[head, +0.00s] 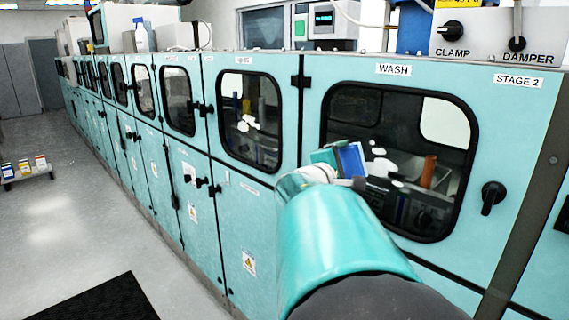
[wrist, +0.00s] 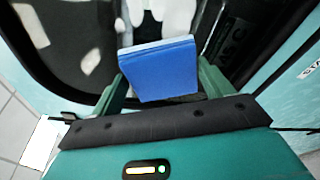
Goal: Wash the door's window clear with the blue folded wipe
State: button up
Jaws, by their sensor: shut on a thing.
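The blue folded wipe (wrist: 160,73) is held between the two green fingers of my gripper (wrist: 160,88) in the wrist view. In the head view the wipe (head: 351,160) shows as a small blue square at the end of my gripper (head: 340,160). It is in front of the lower left part of the door's window (head: 350,108), which has a black rounded frame. White blotches (head: 380,165) show on or behind the glass by the wipe. I cannot tell whether the wipe touches the glass. My arm hides the window's lower left corner.
The window's door carries a WASH label (head: 393,69) and a black handle (head: 493,196) at its right. A neighbouring window (head: 250,115) also has white blotches. A dark mat (head: 95,300) and a low rack of small cartons (head: 25,172) are on the floor at left.

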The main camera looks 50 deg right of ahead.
aim_at(363, 166)
jog(key=shift+s+d, duration=0.1)
jog(key=shift+d, duration=0.6)
jog(key=shift+s, duration=0.1)
jog(key=shift+s+a, duration=0.2)
jog(key=shift+s, duration=0.65)
jog(key=shift+s+a, duration=0.2)
jog(key=shift+s, duration=0.6)
jog(key=shift+s+a, duration=0.15)
jog(key=shift+s, duration=1.8)
jog(key=shift+s+a, duration=0.2)
jog(key=shift+s, duration=0.9)
jog(key=shift+s+a, duration=0.15)
jog(key=shift+s, duration=0.9)
jog(key=shift+s+a, duration=0.2)
jog(key=shift+s, duration=0.9)
jog(key=shift+w, duration=0.1)
